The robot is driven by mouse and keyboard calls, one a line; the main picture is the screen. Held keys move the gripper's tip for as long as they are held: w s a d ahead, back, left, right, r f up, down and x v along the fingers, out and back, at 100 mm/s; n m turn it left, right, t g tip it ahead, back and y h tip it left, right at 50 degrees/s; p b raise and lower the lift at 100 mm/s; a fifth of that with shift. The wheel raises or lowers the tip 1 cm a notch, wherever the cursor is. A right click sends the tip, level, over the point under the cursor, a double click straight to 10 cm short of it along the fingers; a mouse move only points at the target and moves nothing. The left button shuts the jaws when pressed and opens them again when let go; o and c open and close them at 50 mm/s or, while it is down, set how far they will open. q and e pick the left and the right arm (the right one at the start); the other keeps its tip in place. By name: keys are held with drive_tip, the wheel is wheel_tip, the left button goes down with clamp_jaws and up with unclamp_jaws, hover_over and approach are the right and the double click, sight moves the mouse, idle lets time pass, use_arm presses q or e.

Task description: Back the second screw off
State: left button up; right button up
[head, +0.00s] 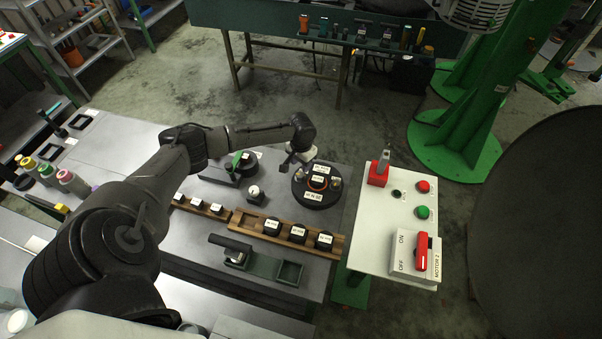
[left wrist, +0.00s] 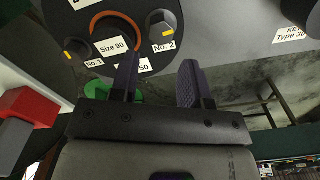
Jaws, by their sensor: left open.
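The round black disperser plate (head: 312,199) stands on the grey table with an orange ring (head: 317,183) at its middle. In the left wrist view, the No. 2 screw (left wrist: 160,18) is a dark knob with a yellow mark, beside its white label. The No. 1 screw (left wrist: 76,47) is a similar knob on the other side of the orange ring (left wrist: 117,22). My left gripper (left wrist: 157,80) is open and empty, its two fingers apart with the No. 2 screw beyond the gap. In the head view, my left gripper (head: 291,160) is over the plate's far left edge. My right gripper is not in view.
A white control panel (head: 375,235) with a red switch (head: 421,250) and buttons stands right of the table. A wooden rack (head: 270,222) holds labelled black parts near the front. A white-topped knob (head: 254,191) and a green-handled device (head: 233,166) stand left of the plate.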

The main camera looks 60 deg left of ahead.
sight(301, 173)
use_arm(q)
drive_tip(key=shift+f, duration=3.15)
drive_tip(key=c, duration=0.6)
